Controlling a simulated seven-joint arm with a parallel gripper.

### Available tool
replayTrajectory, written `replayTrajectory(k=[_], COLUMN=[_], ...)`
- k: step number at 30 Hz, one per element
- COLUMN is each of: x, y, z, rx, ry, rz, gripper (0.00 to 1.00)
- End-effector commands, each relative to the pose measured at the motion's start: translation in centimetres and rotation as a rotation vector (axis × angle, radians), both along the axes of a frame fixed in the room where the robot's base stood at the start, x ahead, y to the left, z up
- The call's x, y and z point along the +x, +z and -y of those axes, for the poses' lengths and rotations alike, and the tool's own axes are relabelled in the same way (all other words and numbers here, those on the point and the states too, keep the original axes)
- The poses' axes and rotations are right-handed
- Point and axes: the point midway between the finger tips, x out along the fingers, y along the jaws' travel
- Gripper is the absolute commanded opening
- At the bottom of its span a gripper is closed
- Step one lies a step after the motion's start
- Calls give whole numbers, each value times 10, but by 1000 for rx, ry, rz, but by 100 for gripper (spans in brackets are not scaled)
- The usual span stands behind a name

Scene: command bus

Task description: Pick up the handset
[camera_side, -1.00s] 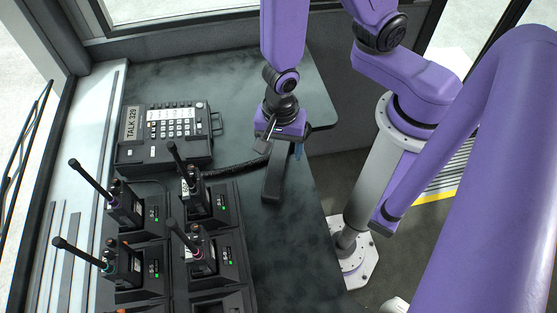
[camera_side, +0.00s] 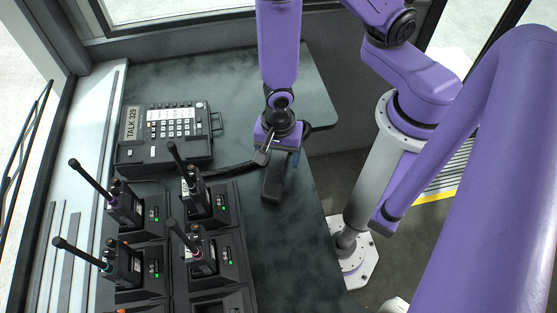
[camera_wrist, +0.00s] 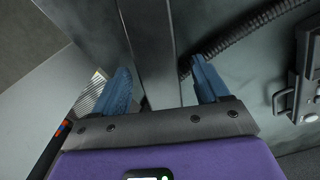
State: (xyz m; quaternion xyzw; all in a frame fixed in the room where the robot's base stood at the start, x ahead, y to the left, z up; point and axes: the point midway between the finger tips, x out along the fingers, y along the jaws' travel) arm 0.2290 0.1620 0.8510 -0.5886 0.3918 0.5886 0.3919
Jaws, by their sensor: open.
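The handset (camera_side: 273,184) is a long dark bar lying on the dark desk near its right edge, with a coiled cord running left from it to the desk phone (camera_side: 165,135). My gripper (camera_side: 281,158) is just above the handset's far part and hides some of it. In the wrist view, my two blue fingers are apart (camera_wrist: 160,88), with the dark handset (camera_wrist: 150,40) running lengthwise between them.
Several radios with antennas stand in chargers (camera_side: 240,250) at the front left of the desk. The coiled cord (camera_wrist: 250,32) passes beside the right finger in the wrist view. The bare desk (camera_side: 235,85) behind the phone is clear. The desk's right edge is close to the handset.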

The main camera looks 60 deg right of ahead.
Motion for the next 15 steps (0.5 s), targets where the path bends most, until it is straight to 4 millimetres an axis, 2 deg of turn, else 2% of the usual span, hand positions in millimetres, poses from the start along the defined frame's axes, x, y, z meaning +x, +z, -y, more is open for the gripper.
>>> replayTrajectory(k=[6,15], x=[0,-1], y=[-11,-12], z=[0,0], rx=[0,0], ry=[-2,-1], rz=[0,0], gripper=[74,74])
